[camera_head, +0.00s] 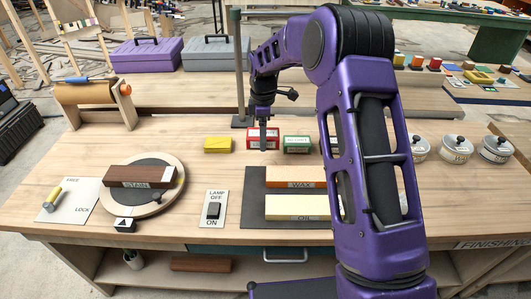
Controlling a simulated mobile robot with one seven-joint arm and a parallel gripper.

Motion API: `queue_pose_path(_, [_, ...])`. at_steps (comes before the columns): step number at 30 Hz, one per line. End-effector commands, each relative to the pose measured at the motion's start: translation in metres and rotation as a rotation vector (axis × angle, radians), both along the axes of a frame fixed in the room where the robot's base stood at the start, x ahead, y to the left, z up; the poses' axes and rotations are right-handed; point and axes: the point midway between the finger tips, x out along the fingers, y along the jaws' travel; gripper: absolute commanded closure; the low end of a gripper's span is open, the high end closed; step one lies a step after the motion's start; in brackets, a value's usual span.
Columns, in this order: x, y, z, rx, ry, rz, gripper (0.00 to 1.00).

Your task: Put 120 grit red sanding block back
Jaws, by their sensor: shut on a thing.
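The red sanding block (254,134) has pale labels, too small to read, and sits at the back middle of the wooden workbench. It stands between a yellow block (217,144) on its left and a green labelled block (297,141) on its right, with a gap on both sides. My gripper (263,146) points down and is shut on the red block, its finger crossing the block's front face. I cannot tell whether the block rests on the bench or is just above it.
A round turntable (168,203) carries a brown STAIN block. A lamp switch (214,210) and a dark mat (256,180) with WAX and OIL blocks lie in front. Lidded pots (457,149) stand right. A post (239,60) rises behind. My arm hides part of the bench.

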Motion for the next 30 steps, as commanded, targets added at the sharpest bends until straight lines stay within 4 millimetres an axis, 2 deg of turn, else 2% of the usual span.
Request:
queue_pose_path(1, [0.014,0.002,-0.004,0.002,-0.003,-0.001,0.8])
queue_pose_path(3, [0.03,0.003,-0.005,0.003,-0.002,-0.003,0.8])
queue_pose_path(12, [0.084,0.005,-0.01,0.001,0.0,-0.002,0.8])
queue_pose_path(18, [0.101,0.006,-0.012,-0.001,0.0,-0.001,0.8])
queue_pose_path(24, [0.106,0.005,-0.013,-0.003,0.001,0.001,0.8])
queue_pose_path(26, [0.107,0.005,-0.018,-0.003,0.001,0.001,0.8])
queue_pose_path(30, [0.106,0.005,-0.039,-0.004,0.004,0.001,0.8])
